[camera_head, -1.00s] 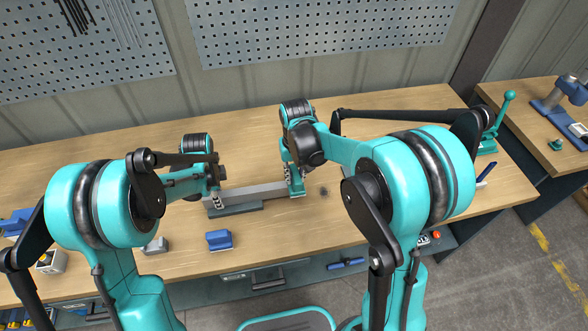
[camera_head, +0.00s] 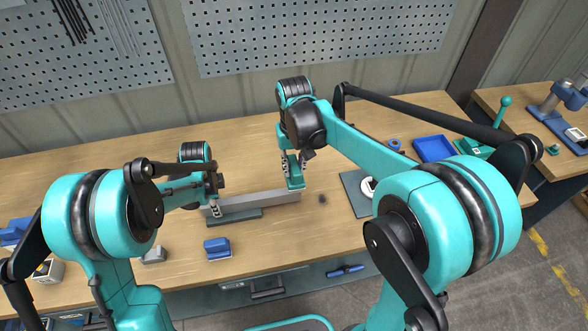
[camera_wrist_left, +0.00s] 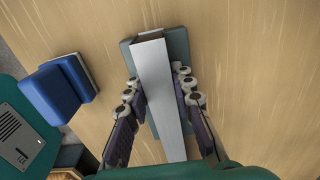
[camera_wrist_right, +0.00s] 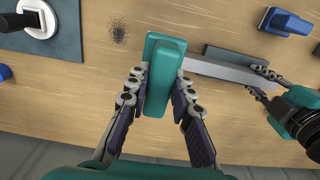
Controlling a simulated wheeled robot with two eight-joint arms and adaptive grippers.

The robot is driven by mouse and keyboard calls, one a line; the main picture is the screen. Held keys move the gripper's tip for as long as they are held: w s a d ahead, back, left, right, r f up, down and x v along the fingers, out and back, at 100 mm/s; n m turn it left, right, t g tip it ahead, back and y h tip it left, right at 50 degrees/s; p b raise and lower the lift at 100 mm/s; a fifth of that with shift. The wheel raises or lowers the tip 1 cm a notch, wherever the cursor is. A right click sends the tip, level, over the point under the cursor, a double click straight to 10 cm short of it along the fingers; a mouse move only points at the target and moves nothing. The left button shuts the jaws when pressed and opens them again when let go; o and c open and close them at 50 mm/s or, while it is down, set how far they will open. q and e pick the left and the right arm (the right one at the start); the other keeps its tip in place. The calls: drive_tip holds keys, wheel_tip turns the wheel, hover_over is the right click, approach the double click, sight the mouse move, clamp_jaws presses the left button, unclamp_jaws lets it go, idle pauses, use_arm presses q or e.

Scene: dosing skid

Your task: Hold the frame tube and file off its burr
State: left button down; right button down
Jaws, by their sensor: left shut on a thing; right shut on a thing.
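The frame tube (camera_head: 262,203) is a grey square metal bar lying along a dark grey rest (camera_head: 236,216) on the bench. My left gripper (camera_head: 214,205) is shut on the tube near its left end; the left wrist view shows a finger on each side of the tube (camera_wrist_left: 153,75). My right gripper (camera_head: 292,171) is shut on a teal block-shaped tool (camera_head: 297,183), probably the file. In the right wrist view the teal tool (camera_wrist_right: 164,80) is upright in the fingers at the tube's end (camera_wrist_right: 222,70). I cannot tell whether they touch. No burr is discernible.
A dark speckled patch (camera_head: 322,199) marks the bench right of the tube. A blue block (camera_head: 217,249) and a grey block (camera_head: 154,254) are in front. A dark mat (camera_head: 350,189), blue tray (camera_head: 433,149) and blue ring (camera_head: 394,144) are right. Bench behind the tube is clear.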

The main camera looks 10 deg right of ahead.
idle(0.3)
use_arm(q)
drive_tip(key=c, duration=1)
unclamp_jaws()
drive_tip(key=shift+r+p, duration=2.6)
drive_tip(key=shift+r, duration=1.45)
use_arm(e)
drive_tip(key=shift+r, duration=2.65)
use_arm(q)
drive_tip(key=shift+f, duration=0.1)
use_arm(e)
drive_tip(key=shift+f, duration=0.1)
